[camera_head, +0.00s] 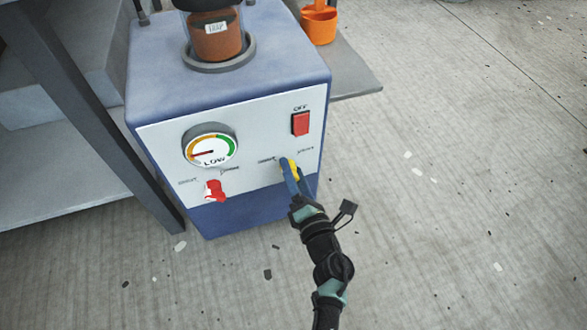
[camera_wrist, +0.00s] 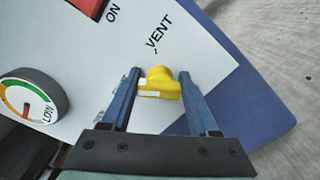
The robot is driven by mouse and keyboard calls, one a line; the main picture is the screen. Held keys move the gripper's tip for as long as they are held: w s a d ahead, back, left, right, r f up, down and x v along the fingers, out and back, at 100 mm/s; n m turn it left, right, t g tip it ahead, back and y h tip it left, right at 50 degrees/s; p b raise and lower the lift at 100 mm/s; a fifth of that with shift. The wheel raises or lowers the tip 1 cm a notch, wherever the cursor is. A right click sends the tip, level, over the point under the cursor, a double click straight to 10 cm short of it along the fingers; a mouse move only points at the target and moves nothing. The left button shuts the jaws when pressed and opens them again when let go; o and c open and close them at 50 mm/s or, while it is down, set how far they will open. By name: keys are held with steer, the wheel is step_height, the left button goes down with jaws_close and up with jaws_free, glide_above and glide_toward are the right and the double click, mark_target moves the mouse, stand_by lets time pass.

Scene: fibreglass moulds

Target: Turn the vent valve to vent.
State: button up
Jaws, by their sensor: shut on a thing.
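The yellow vent valve knob (camera_head: 294,168) is on the lower right of the white front panel of the blue machine. In the wrist view the knob (camera_wrist: 158,80) lies between the two blue fingers of my gripper (camera_head: 289,170). My gripper (camera_wrist: 158,88) is shut on it. The word VENT (camera_wrist: 159,31) is printed on the panel beyond the knob. A second label at its left is partly hidden by a finger. The knob has a white mark, but I cannot tell which label it points to.
A red valve knob (camera_head: 214,190) is at the panel's lower left, below a round gauge (camera_head: 210,148) reading LOW. A red switch (camera_head: 300,123) is above the yellow knob. An orange cup (camera_head: 319,24) stands behind. Open floor lies to the right.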

steer(key=m+p, duration=0.2)
steer(key=m, duration=0.2)
steer(key=shift+m, duration=0.3)
steer(key=m+p, duration=0.1)
steer(key=m, duration=0.2)
steer(key=shift+f+m+p, duration=0.15)
steer(key=shift+m+p, duration=0.15)
steer(key=m+p, duration=0.1)
steer(key=m, duration=0.3)
steer(key=shift+f, duration=0.1)
steer(key=shift+f+m+p, duration=0.15)
steer(key=shift+m+p, duration=0.25)
steer(key=shift+m, duration=1.2)
steer(key=o, duration=1.4)
steer(key=p+v, duration=0.5)
steer(key=v, duration=0.8)
